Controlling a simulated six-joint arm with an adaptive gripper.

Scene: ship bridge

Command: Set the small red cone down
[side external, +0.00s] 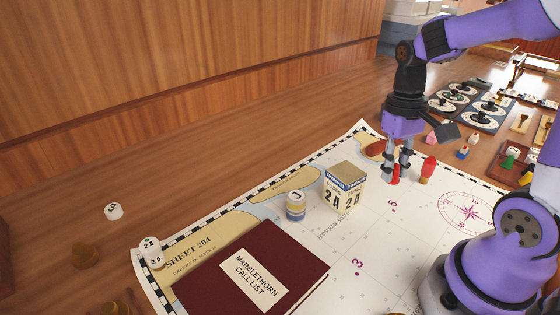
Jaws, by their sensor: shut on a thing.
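The small red cone (396,174) is at the upper right part of the sea chart (335,250). My gripper (399,164) points down over it and is shut on it, with the fingers hiding part of the cone. The cone's lower end is close to the chart; I cannot tell whether it touches. A taller red piece (428,169) stands just to the right of my gripper.
A fuse box (344,187) and a blue-and-cream cylinder (296,206) stand left of my gripper. A maroon book (249,268) lies at the chart's front. Small pieces and dial panels (478,118) lie to the right. The chart's middle is clear.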

